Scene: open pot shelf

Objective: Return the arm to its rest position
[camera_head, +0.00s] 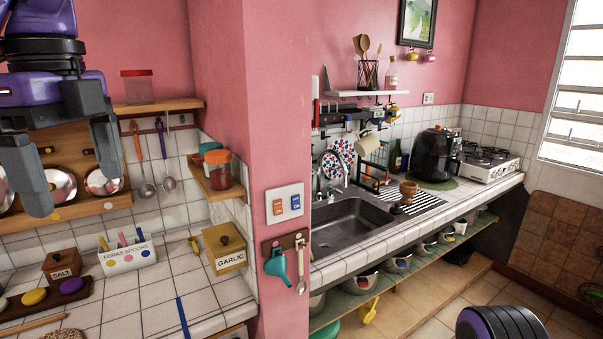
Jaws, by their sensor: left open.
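My left gripper (75,172) hangs at the upper left of the head view, pointing down, with its two grey fingers spread apart and nothing between them. It is in front of the wall rack with hanging metal lids (60,185). A black and purple rounded part of my own body shows at the bottom right. My right gripper is not in the picture. The open pot shelf (400,278) runs below the sink counter, with several pots on it.
A pink wall corner (250,120) stands between the left counter and the sink (350,222). The left counter holds a garlic box (224,248), a salt box (62,265) and a forks-and-spoons holder (127,257). A small shelf (217,186) with jars juts from the wall.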

